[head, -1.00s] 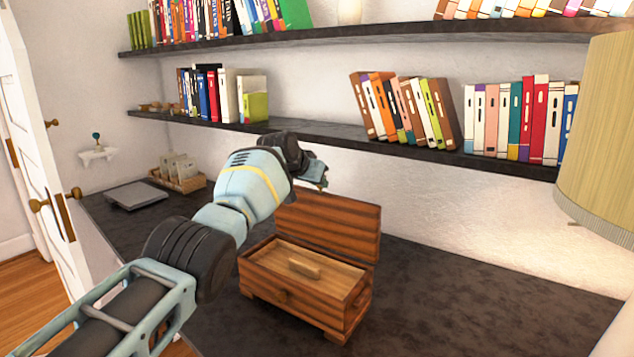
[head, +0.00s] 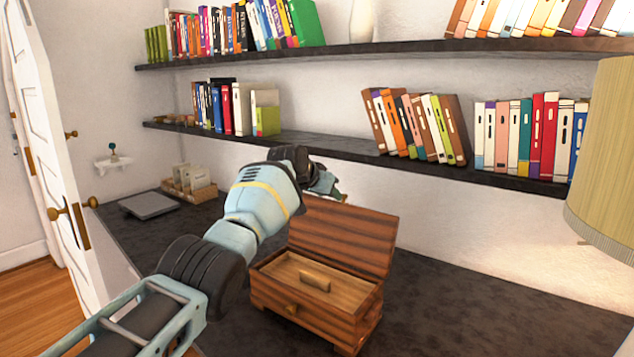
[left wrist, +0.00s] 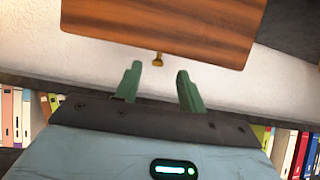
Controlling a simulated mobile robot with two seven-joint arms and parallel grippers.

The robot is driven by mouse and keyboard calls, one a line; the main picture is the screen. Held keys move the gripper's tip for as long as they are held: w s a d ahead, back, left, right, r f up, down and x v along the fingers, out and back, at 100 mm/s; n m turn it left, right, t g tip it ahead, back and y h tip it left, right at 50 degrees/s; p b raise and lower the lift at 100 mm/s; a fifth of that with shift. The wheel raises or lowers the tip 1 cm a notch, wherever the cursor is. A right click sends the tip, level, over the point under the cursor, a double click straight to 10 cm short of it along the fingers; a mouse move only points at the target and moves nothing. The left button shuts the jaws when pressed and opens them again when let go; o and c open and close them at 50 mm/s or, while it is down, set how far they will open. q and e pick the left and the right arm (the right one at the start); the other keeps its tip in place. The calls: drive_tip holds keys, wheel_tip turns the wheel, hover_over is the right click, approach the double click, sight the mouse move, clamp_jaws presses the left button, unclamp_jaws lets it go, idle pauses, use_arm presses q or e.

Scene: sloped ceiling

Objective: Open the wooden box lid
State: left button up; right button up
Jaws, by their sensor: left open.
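The wooden box (head: 345,326) stands on the dark desk, with reddish-brown striped sides. Its lid (head: 342,238) stands raised along the back edge, so the box is open. Inside is a lighter wooden panel with a small bar handle (head: 314,281). My left gripper (head: 325,186) is behind the raised lid's upper left corner, partly hidden by my wrist. In the left wrist view its green fingers (left wrist: 160,84) are apart and empty. The lid (left wrist: 165,22) shows just beyond them, with a small brass knob (left wrist: 157,59) at its edge. My right gripper is not in view.
Shelves of books (head: 420,125) run along the wall above the desk. A lampshade (head: 605,160) hangs at the right. A flat grey object (head: 148,205) and a card tray (head: 190,187) lie at the desk's far left. The desk right of the box is clear.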

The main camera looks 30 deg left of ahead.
use_arm(q)
drive_tip(key=p+v, duration=0.2)
drive_tip(key=v, duration=0.4)
drive_tip(key=shift+s+r+p, duration=0.25)
drive_tip(key=shift+r+p, duration=0.05)
drive_tip(key=shift+r, duration=0.05)
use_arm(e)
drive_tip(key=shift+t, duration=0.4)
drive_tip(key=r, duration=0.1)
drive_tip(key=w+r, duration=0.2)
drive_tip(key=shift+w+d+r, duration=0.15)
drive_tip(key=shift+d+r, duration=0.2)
